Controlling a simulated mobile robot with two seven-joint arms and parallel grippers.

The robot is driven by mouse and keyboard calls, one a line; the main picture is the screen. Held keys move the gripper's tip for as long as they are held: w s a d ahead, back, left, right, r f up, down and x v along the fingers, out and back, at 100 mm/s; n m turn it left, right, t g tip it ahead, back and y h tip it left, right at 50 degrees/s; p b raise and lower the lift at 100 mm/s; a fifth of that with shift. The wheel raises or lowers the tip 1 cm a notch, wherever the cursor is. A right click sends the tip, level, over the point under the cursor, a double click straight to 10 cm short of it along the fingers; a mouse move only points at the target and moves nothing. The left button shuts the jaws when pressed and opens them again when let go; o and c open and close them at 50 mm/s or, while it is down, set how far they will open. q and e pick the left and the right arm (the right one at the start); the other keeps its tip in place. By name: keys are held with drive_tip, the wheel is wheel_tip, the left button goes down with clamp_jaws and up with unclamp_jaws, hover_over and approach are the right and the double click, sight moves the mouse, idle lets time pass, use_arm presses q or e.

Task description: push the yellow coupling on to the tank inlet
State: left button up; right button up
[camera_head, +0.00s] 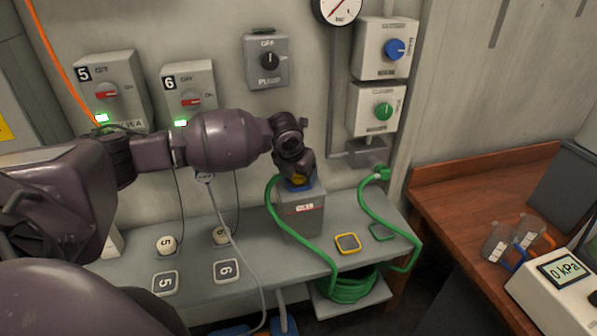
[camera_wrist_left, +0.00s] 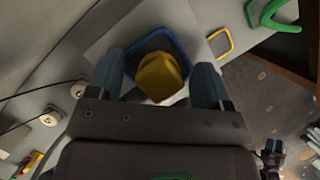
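The yellow coupling (camera_head: 298,180) is mostly hidden by my left gripper in the head view. In the left wrist view the coupling (camera_wrist_left: 160,77) is between my left fingers, over a blue-rimmed square (camera_wrist_left: 152,45). My left gripper (camera_wrist_left: 158,82) is open around it, with a gap showing at the left finger; contact at the right finger I cannot tell. The blue-rimmed square is on top of a grey box (camera_head: 304,220) with a red-and-white label. I cannot tell which part is the tank inlet, or whether the coupling is seated.
An empty yellow-outlined square (camera_head: 348,243) lies on the grey bench right of the box. A green hose (camera_head: 322,265) runs beside the box to a coil (camera_head: 347,286) below. Another green fitting (camera_head: 382,174) is on the wall. A wooden bench (camera_head: 470,205) stands right.

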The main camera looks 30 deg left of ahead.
use_arm(q)
drive_tip(key=v, duration=1)
drive_tip(key=shift+s+r+b, duration=0.2)
drive_tip(key=shift+r+b, duration=0.15)
drive_tip(key=shift+b, duration=0.05)
drive_tip(key=s+d+f+n+h, duration=0.2)
drive_tip(key=s+d+f+n, duration=1.2)
drive_tip(key=f, duration=0.3)
drive_tip(key=s+a+f+n+y, duration=0.1)
drive_tip(key=s+a+n, duration=0.1)
drive_tip(key=s+n, duration=0.75)
drive_tip(key=s+a+f+n+y, duration=0.1)
drive_tip(key=s+a+n, duration=0.1)
drive_tip(key=s+n, duration=0.8)
drive_tip(key=w+f+t+b, duration=0.2)
drive_tip(key=w+f+t, duration=0.5)
drive_tip(key=f, duration=0.6)
drive_tip(key=shift+w, duration=0.5)
